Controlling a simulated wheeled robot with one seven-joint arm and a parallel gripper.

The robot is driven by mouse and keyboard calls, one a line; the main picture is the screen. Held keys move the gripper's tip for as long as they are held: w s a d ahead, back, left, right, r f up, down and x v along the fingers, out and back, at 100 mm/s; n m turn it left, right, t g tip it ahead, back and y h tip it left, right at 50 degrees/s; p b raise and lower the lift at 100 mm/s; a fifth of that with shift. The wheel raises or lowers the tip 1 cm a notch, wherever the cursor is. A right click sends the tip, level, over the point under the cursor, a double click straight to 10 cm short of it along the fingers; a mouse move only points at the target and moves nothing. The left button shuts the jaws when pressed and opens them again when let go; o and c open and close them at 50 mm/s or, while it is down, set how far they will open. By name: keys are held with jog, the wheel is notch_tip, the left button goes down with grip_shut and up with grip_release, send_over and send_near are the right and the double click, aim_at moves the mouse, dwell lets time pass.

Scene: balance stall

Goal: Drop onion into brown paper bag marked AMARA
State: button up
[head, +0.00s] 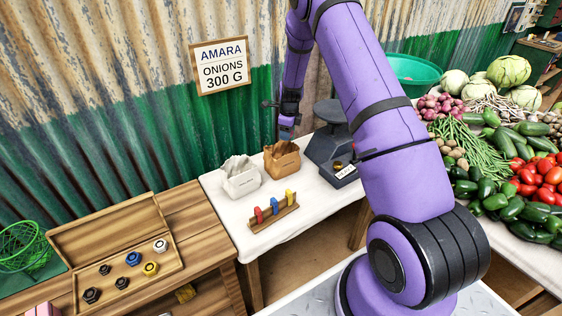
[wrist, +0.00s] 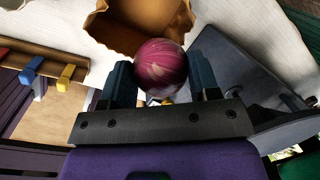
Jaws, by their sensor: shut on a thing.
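My gripper (wrist: 160,85) is shut on a purple-red onion (wrist: 160,66), seen between the two fingers in the wrist view. In that view the brown paper bag (wrist: 125,28) lies just beyond the onion, its open mouth partly behind it. In the head view the brown paper bag (head: 282,160) stands upright on the white-topped table, left of the scale, with my gripper (head: 287,132) above it. The onion cannot be made out in the head view. Writing on the bag is too small to read.
A white paper bag (head: 240,177) stands left of the brown one. A dark scale (head: 332,145) stands close on its right. A wooden rack (head: 272,211) with coloured pegs is in front. A wooden weights box (head: 118,252) is at left; vegetables (head: 505,160) are piled at right.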

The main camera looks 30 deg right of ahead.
jog(key=shift+f, duration=0.35)
jog(key=o, duration=1)
jog(key=r, duration=0.3)
jog(key=s+r, duration=0.1)
jog(key=r, duration=0.6)
jog(key=shift+s+a+r, duration=0.2)
jog(key=shift+s+r, duration=0.1)
jog(key=shift+s, duration=0.1)
jog(key=shift+r, duration=0.1)
